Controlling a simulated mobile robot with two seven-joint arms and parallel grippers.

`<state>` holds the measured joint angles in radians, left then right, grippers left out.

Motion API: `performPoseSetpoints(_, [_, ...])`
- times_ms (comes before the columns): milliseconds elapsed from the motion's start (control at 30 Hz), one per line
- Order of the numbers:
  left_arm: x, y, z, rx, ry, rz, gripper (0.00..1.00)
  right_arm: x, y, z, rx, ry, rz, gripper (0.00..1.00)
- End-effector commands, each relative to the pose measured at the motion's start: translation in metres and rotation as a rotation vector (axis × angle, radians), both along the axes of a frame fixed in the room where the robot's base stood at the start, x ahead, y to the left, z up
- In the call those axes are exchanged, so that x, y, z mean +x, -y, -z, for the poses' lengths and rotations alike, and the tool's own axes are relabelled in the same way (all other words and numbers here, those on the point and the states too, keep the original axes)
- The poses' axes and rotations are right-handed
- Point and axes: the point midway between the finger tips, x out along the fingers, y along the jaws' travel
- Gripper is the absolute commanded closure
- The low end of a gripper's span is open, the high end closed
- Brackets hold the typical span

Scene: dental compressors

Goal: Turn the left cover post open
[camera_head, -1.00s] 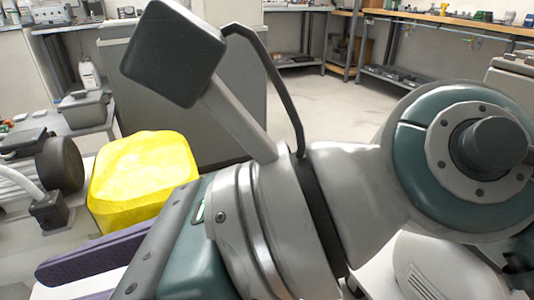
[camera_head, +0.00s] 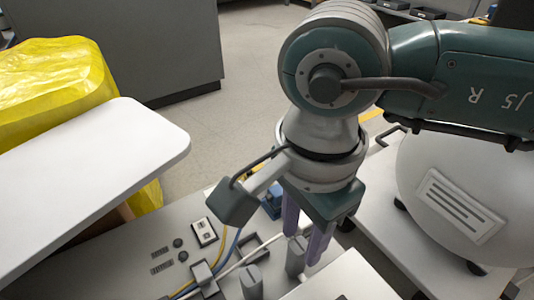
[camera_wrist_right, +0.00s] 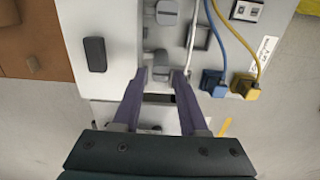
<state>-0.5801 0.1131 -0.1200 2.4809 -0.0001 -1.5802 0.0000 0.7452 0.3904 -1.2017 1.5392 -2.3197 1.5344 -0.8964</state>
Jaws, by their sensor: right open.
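Two grey posts stand on the light machine top in the head view. One post (camera_head: 296,257) is beside my right gripper, and the other post (camera_head: 250,282) is further left and lower. In the right wrist view they appear as grey blocks, one (camera_wrist_right: 160,62) just beyond the fingertips and one (camera_wrist_right: 167,14) near the top edge. I cannot tell which is the left cover post. My right gripper (camera_head: 303,245) points down with its purple fingers apart. The wrist view also shows this gripper (camera_wrist_right: 162,78) empty between its tips. My left gripper is not in view.
Blue (camera_wrist_right: 212,82) and yellow (camera_wrist_right: 246,87) plugs with cables sit right of the fingers in the wrist view. A white panel (camera_head: 90,185) and yellow bag (camera_head: 50,75) are at left. A white rounded tank (camera_head: 455,190) stands at right. Grey floor lies behind.

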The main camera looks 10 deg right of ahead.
Motion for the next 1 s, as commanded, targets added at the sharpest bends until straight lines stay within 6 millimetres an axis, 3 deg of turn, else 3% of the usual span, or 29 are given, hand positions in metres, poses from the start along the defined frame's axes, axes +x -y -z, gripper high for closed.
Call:
performPoseSetpoints(33, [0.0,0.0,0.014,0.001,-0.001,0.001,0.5,-0.001,0.0,0.018,0.0,-0.002,0.002,0.58])
performPoseSetpoints(233, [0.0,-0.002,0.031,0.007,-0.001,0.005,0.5,0.0,-0.001,0.047,0.002,-0.002,0.001,0.58])
performPoseSetpoints(667, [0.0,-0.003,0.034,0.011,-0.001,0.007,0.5,0.0,-0.001,0.053,0.002,0.0,0.001,0.59])
performPoseSetpoints(1000, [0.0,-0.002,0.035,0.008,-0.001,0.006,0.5,0.0,-0.001,0.053,0.003,0.0,0.001,0.97])
